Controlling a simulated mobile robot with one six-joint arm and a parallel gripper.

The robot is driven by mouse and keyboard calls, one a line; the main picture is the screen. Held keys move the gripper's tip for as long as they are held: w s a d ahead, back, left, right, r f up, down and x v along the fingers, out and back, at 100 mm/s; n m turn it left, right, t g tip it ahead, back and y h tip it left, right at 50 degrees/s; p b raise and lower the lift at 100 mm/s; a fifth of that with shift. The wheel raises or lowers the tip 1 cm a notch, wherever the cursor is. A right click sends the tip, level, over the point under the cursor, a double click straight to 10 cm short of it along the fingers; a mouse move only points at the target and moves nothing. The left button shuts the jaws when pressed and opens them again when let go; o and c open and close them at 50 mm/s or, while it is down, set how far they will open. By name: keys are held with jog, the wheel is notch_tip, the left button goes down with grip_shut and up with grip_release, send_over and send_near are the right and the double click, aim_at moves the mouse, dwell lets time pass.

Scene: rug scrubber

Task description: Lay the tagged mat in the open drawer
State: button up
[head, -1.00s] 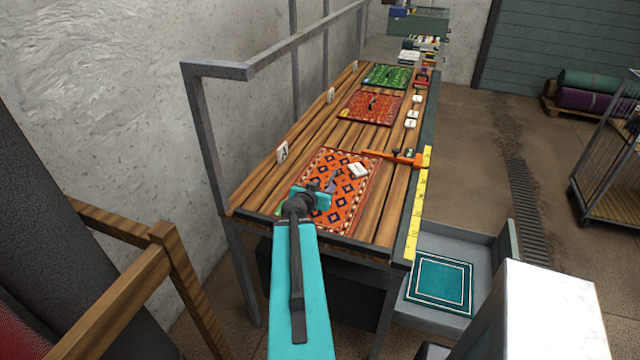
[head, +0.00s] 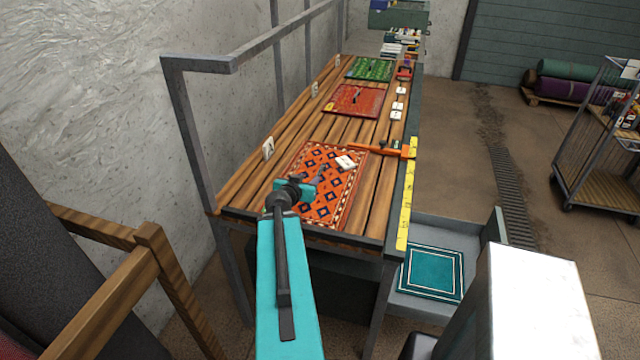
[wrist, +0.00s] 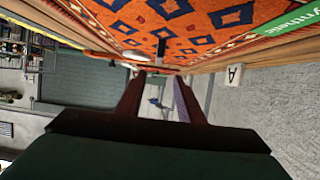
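An orange mat with dark blue diamonds (head: 335,195) lies flat on the near end of the slatted bench. A small white tag (head: 346,162) lies on it. The mat also fills the top of the wrist view (wrist: 200,22), with a green label reading "Synthetic" (wrist: 268,15) at its edge. My gripper (head: 320,182) is over the mat's near left part. In the wrist view its two fingers (wrist: 158,88) stand apart with nothing between them. The open drawer (head: 455,232) is below the bench's right side. A teal mat with pale borders (head: 432,272) lies in it.
A red mat (head: 345,100) and a green mat (head: 371,68) lie farther along the bench. An orange clamp (head: 390,150) and yellow tape measure (head: 405,215) are at its right edge. A metal frame (head: 200,63) rises on the left. A wire cart (head: 600,150) stands right.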

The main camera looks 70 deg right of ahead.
aim_at(320, 172)
jog(key=shift+b+x, duration=1.25)
jog(key=shift+b, duration=2.85)
jog(key=shift+p+x, duration=0.6)
jog(key=shift+x, duration=0.55)
jog(key=shift+p+x, duration=0.45)
jog(key=shift+x, duration=1.25)
jog(key=shift+p+x, duration=0.9)
jog(key=shift+x, duration=0.25)
jog(key=shift+p+x, duration=0.55)
jog(key=shift+x, duration=0.9)
jog(key=shift+s+f, duration=0.15)
jog(key=shift+a, duration=0.1)
